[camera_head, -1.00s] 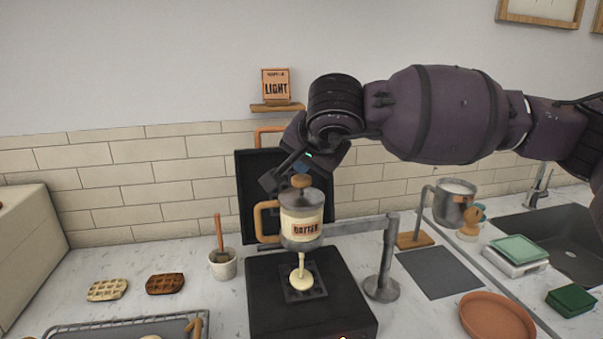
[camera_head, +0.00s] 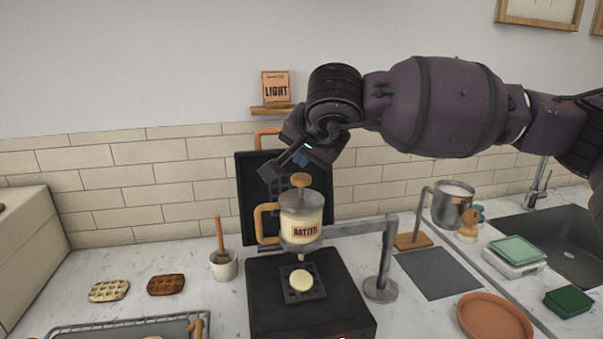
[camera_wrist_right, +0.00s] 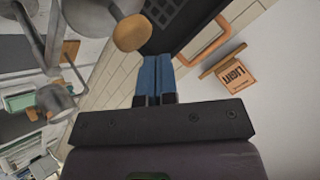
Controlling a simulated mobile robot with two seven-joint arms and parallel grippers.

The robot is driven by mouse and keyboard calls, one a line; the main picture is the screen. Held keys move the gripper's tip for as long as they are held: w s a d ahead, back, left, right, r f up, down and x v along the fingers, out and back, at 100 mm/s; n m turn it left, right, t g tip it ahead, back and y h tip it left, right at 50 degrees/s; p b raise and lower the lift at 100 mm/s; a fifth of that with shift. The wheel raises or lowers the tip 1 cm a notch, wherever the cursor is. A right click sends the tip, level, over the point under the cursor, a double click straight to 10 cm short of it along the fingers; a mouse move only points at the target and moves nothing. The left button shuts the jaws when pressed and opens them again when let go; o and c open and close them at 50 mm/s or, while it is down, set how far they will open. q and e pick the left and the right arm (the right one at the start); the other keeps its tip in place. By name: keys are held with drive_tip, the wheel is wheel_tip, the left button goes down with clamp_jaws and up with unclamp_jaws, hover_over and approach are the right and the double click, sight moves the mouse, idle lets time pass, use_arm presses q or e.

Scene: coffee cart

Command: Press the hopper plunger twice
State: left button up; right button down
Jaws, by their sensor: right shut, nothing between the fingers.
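The batter hopper (camera_head: 301,220) hangs from a metal stand (camera_head: 386,255) over the open waffle iron (camera_head: 262,295). Its plunger, a wooden knob (camera_head: 301,180) on a grey rod, stands raised above the lid. A round pale pool of batter (camera_head: 300,281) lies on the iron's lower plate. In the right wrist view, the shut blue fingertips (camera_wrist_right: 155,72) are beside the knob (camera_wrist_right: 130,33). My left gripper does not show.
The iron's raised lid (camera_head: 255,190) stands behind the hopper. Two waffles (camera_head: 167,284) and a cup with a brush (camera_head: 222,262) are to the left. A metal pitcher (camera_head: 452,203), a terracotta plate (camera_head: 495,318) and a sink (camera_head: 570,240) are to the right.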

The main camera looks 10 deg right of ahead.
sight(304, 176)
idle(0.3)
drive_tip(key=shift+r+p, duration=0.3)
drive_tip(key=shift+r, duration=0.55)
drive_tip(key=shift+r+p, duration=0.75)
drive_tip(key=shift+r, duration=1)
idle(0.7)
